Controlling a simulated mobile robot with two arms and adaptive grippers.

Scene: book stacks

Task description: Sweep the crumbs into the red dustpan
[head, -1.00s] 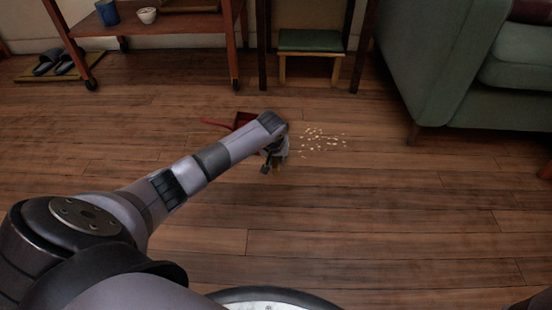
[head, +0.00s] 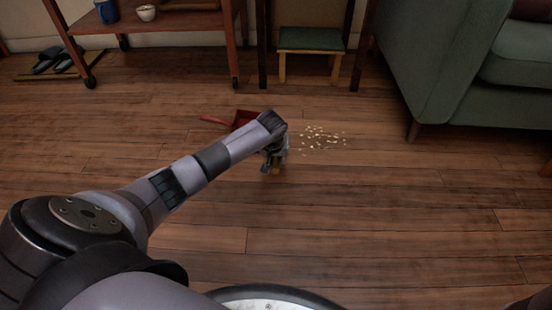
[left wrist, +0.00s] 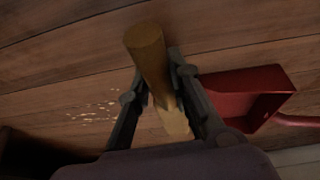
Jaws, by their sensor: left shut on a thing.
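Pale crumbs (head: 322,138) lie scattered on the wooden floor, just right of my left gripper (head: 274,165) in the head view; they also show at the left of the left wrist view (left wrist: 95,112). The red dustpan (head: 242,117) lies on the floor behind my left wrist, its handle pointing left and part of it hidden by my arm. It also shows in the left wrist view (left wrist: 240,92). My left gripper is shut on a brown wooden handle (left wrist: 147,52), with a paler end (left wrist: 174,121) between the fingers. My right gripper is not in view.
A green-topped stool (head: 311,40) and a wooden shelf cart (head: 180,24) stand at the back. Slippers on a mat (head: 50,62) lie far left. The floor in front is clear.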

